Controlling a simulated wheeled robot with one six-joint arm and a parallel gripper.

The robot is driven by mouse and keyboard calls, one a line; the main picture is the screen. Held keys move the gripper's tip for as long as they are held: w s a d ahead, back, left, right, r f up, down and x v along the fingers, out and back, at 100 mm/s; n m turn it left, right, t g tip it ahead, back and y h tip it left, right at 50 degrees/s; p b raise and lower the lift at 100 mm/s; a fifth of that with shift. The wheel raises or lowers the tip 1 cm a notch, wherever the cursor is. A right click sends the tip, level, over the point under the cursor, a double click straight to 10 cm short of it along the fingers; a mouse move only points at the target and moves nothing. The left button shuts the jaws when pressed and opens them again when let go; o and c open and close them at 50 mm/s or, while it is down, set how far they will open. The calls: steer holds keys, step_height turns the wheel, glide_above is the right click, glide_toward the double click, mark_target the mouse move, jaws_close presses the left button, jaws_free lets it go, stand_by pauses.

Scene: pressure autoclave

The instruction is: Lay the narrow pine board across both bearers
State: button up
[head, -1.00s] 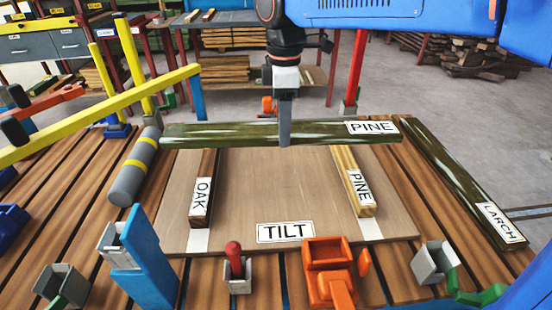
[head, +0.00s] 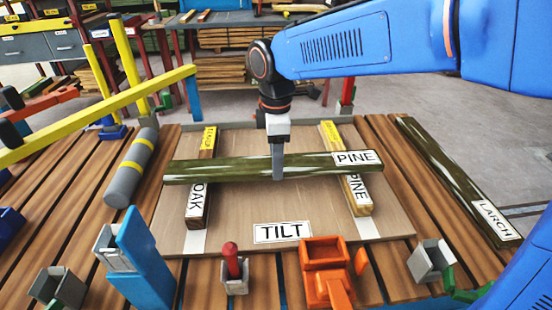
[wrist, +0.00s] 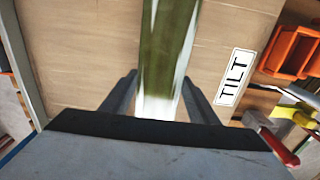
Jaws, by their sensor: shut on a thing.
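The narrow pine board (head: 230,170), dark green-brown with a PINE label at its right end, spans left to right over both bearers. My gripper (head: 278,176) is shut on it near its middle. In the wrist view the board (wrist: 168,60) runs between the two fingers (wrist: 158,95). The left bearer (head: 207,148), labelled OAK, and the right bearer (head: 330,138), labelled PINE, lie on the tan TILT panel (head: 265,215). The board hides the middle of each bearer. Whether it touches them or hangs just above, I cannot tell.
A second dark board labelled LARCH (head: 450,170) lies at the right of the slatted table. A grey roller with yellow bands (head: 132,168) and a yellow bar (head: 110,112) are at the left. An orange holder (head: 322,258), a red-handled tool (head: 232,262) and a blue post (head: 145,255) line the front.

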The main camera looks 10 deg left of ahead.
steer(key=shift+f, duration=0.2)
steer(key=o, duration=1.5)
steer(key=shift+c, duration=0.2)
step_height(320, 180, up, 12)
steer(key=shift+r, duration=0.2)
